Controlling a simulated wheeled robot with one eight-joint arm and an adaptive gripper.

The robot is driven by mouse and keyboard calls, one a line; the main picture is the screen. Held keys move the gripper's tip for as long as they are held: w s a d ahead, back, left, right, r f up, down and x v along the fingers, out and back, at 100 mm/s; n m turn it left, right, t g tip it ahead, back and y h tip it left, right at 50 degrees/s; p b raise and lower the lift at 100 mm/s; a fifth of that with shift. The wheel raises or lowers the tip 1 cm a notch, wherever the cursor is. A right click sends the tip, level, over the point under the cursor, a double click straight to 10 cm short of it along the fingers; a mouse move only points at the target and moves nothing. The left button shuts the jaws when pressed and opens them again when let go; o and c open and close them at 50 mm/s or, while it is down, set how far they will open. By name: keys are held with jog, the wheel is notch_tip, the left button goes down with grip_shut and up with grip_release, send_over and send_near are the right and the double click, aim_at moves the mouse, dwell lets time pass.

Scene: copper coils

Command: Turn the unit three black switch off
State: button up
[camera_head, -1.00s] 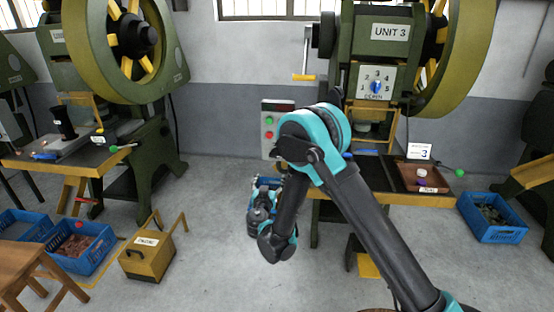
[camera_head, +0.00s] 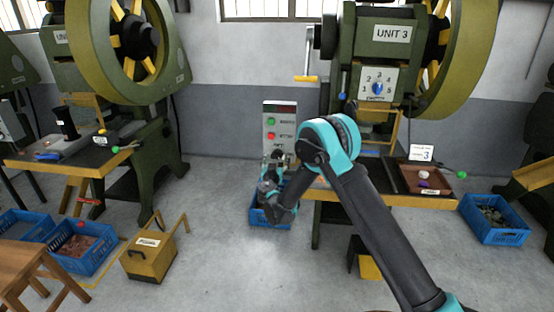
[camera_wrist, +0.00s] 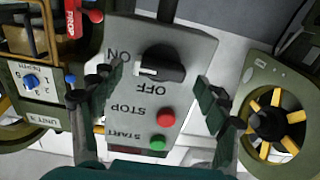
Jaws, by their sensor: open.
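The unit three control box (camera_head: 279,112) is a grey panel with a green and a red button, left of the Unit 3 press. In the wrist view, upside down, its black rotary switch (camera_wrist: 165,64) shows with the words ON and OFF beside it. A pale mark on the knob points left in that view; I cannot tell exactly which label it lines up with. My gripper (camera_wrist: 160,76) is open, its dark fingers on either side of the switch, apart from it.
The red stop button (camera_wrist: 166,118) and green start button (camera_wrist: 157,143) are close to the switch. The Unit 3 press (camera_head: 398,33) and its table stand at right. A blue crate (camera_head: 256,214) sits on the floor below my gripper.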

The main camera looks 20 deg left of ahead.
jog(key=shift+w+a, duration=0.15)
jog(key=shift+w, duration=0.55)
jog(key=shift+c, duration=0.6)
jog(key=c, duration=1)
jog(key=shift+c, duration=0.2)
